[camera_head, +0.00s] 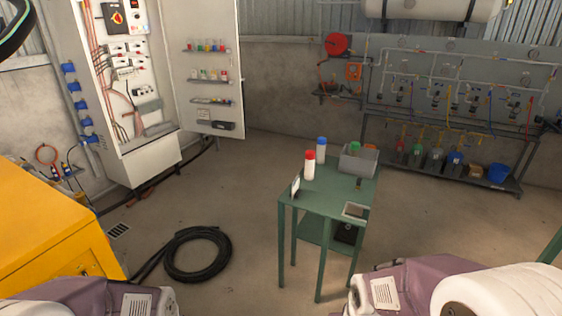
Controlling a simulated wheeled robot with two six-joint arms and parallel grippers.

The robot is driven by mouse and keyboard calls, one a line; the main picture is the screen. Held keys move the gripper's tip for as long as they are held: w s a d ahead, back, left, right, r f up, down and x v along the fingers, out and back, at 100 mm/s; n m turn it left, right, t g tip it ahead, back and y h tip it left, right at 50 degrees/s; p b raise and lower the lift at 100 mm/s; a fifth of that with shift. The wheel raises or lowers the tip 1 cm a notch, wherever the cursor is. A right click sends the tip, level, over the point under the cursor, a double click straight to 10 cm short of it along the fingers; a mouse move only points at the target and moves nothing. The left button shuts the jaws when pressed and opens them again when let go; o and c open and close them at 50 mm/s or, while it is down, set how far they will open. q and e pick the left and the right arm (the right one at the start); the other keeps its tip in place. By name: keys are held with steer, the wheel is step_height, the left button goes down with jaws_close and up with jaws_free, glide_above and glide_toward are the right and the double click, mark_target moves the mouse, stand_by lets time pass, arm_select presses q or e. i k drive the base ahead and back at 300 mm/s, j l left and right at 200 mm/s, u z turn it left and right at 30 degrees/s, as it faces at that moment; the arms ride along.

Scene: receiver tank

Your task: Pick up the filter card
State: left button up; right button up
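A small upright white card with a dark edge (296,186) stands near the left front corner of the green table (325,185); it looks like the filter card, but it is too small to read. A flat pale square in a dark frame (354,210) lies at the table's right front corner; I cannot tell what it is. Purple and white parts of my arms show along the bottom edge, well short of the table.
On the table stand a red-capped bottle (309,166), a blue-capped bottle (321,150) and a grey bin (358,160) with a green-topped item. A coiled black hose (198,254) lies on the floor left of the table. A yellow machine (50,235) stands at the left.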

mark_target(295, 193)
steer(key=i+j, duration=0.1)
steer(key=i, duration=0.4)
steer(key=i+j, duration=0.1)
steer(key=i, duration=0.4)
steer(key=i+j, duration=0.1)
steer(key=i, duration=0.4)
steer(key=i+j+z, duration=0.15)
steer(key=z, duration=0.25)
steer(key=i+j+z, duration=0.1)
steer(key=j+z, duration=0.15)
steer(key=z, duration=0.2)
steer(key=j+z, duration=0.25)
steer(key=z, duration=0.15)
steer(key=j+z, duration=0.6)
steer(key=z, duration=0.25)
steer(key=i+j, duration=0.4)
steer(key=j+z, duration=0.05)
